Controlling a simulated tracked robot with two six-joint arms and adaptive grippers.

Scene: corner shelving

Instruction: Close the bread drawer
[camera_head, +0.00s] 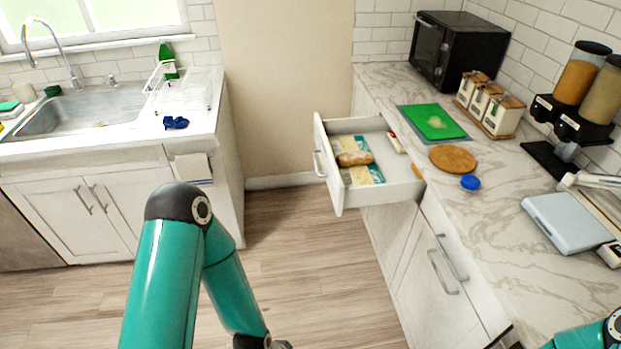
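The bread drawer (331,190) is pulled open from the right-hand counter, its front facing left with a metal handle (319,164). Inside lie a bread loaf (354,159), packets in green, blue and pale yellow (363,175), and a small red-and-white item (396,143). My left arm rises from the bottom and bends down again, left of and nearer than the drawer. Only a sliver of the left gripper (281,344) shows at the bottom edge, well apart from the drawer; its fingers are cut off. Part of my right arm shows at the bottom right; its gripper is not visible.
The marble counter (490,215) holds a green cutting board (432,122), round wooden board (453,158), blue lid (470,182), jars (490,103), microwave (455,50) and scale (564,222). A sink counter (110,130) stands left. The wooden floor (305,240) between is clear.

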